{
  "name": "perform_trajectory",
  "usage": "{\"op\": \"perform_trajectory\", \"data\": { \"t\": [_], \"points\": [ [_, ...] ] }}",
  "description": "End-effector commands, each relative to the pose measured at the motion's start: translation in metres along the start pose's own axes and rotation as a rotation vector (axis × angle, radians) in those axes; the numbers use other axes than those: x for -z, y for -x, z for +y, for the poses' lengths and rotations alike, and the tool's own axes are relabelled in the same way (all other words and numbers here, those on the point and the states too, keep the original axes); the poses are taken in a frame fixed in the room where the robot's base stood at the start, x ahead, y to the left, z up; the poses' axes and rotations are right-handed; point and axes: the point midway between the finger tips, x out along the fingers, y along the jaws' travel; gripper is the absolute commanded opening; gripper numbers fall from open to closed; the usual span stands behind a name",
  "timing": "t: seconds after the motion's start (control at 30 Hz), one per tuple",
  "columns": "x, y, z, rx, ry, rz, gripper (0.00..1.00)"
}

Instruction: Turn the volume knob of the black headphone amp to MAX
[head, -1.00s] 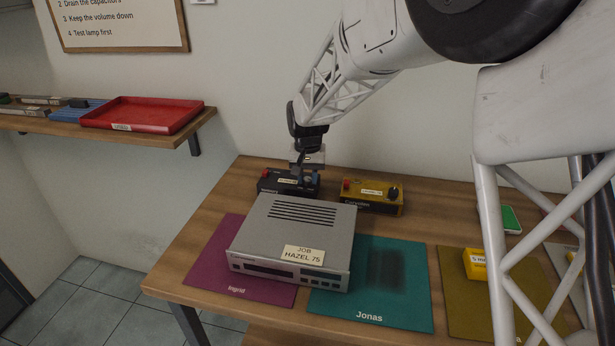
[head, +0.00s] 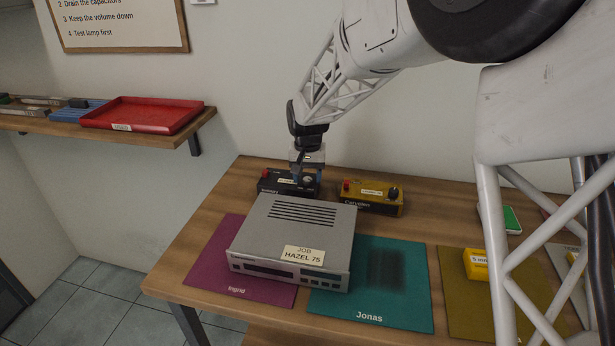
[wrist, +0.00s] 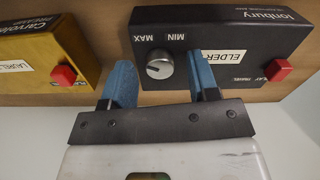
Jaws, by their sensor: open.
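The black headphone amp (head: 268,187) stands at the back of the table, partly hidden behind a grey device. In the wrist view the amp (wrist: 225,22) shows MAX and MIN lettering, an ELDER label and a red button. Its round silver volume knob (wrist: 159,66) sits beside the lettering; a pale mark shows on its face, but its exact direction is hard to read. My gripper (wrist: 160,72) is open, with one blue finger on each side of the knob in the picture. I cannot tell whether either touches it. In the head view my gripper (head: 299,174) is over the amp.
A yellow Carvolin preamp (head: 371,197) stands right of the black amp, close to my gripper. The grey device (head: 300,220) labelled HAZEL 75 stands in front, across the purple mat (head: 215,255) and teal mat (head: 410,290). The wall is close behind.

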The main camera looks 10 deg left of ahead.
Motion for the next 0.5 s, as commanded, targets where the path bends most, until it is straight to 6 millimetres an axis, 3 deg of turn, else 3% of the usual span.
{"op": "perform_trajectory", "data": {
  "t": [0.5],
  "points": [
    [0.0, 0.057, 0.0, 0.0, 0.0, 0.001, 0.55]
  ]
}}
